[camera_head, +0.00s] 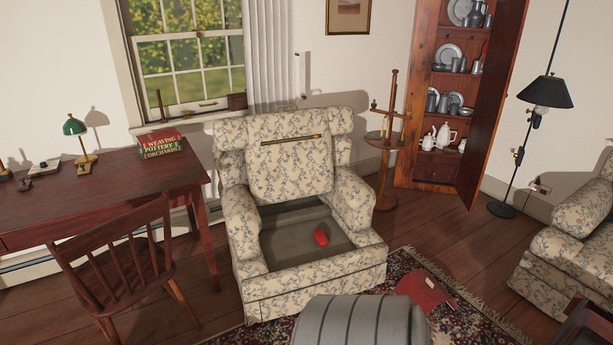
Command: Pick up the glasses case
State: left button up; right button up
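A small red, rounded, elongated object (320,237), which looks like the glasses case, lies on the sunken dark seat of the floral armchair (262,235) in the middle of the head view. It appears closed, and nothing covers it. Neither of my grippers shows in this view.
A wooden desk (100,190) with a green lamp (76,128) and books stands left, with a wooden chair (120,260) before it. A small round stand (384,140) is right of the armchair. A patterned rug (470,318) lies in front. Another floral seat (570,240) stands at right.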

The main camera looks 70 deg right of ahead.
aim_at(320, 236)
jog(key=z, duration=2.5)
jog(key=i+j+u, duration=0.15)
jog(key=i, duration=0.55)
